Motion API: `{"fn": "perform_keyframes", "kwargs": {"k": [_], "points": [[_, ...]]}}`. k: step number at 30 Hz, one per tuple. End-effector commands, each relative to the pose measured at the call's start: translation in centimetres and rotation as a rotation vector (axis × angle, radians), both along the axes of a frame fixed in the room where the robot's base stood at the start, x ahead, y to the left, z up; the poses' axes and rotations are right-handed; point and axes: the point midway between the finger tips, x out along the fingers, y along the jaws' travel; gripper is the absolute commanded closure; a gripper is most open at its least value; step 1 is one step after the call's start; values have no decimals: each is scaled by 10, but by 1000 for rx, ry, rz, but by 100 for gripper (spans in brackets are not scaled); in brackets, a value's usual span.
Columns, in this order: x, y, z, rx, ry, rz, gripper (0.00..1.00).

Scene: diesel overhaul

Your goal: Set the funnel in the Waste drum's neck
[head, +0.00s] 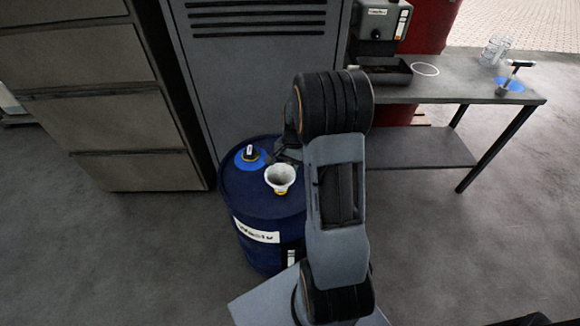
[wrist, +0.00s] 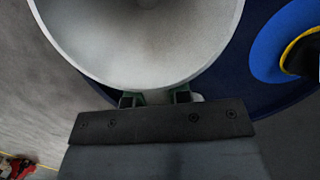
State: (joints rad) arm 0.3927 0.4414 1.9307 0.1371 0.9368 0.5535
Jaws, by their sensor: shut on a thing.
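The funnel (head: 280,177) is a pale grey-white cone, wide mouth up, over the top of the blue Waste drum (head: 262,210). In the wrist view the funnel (wrist: 140,45) fills the upper middle, and my gripper (wrist: 155,98) is shut on its near rim side. A yellow bit shows just under the funnel in the head view; whether the spout is inside the neck cannot be told. The neck is hidden beneath the funnel. In the head view my gripper (head: 288,157) is mostly hidden by my arm, just behind the funnel.
A blue disc with a yellow-ringed black-and-white object (head: 249,154) lies on the drum top, left of the funnel. A grey cabinet (head: 255,60) stands behind the drum. A workbench (head: 450,85) at the right holds a machine, a tray and a clear jar. Floor is clear left of the drum.

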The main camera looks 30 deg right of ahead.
Motion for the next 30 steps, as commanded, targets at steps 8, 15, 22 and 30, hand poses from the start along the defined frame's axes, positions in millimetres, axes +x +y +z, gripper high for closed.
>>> {"fn": "perform_keyframes", "kwargs": {"k": [8, 15, 22, 30], "points": [[0, 0, -6, 1, 1, 0, 100], [0, 0, -11, 1, 1, 0, 100], [0, 0, -16, 1, 1, 0, 100], [0, 0, -16, 0, 0, 0, 100]]}}
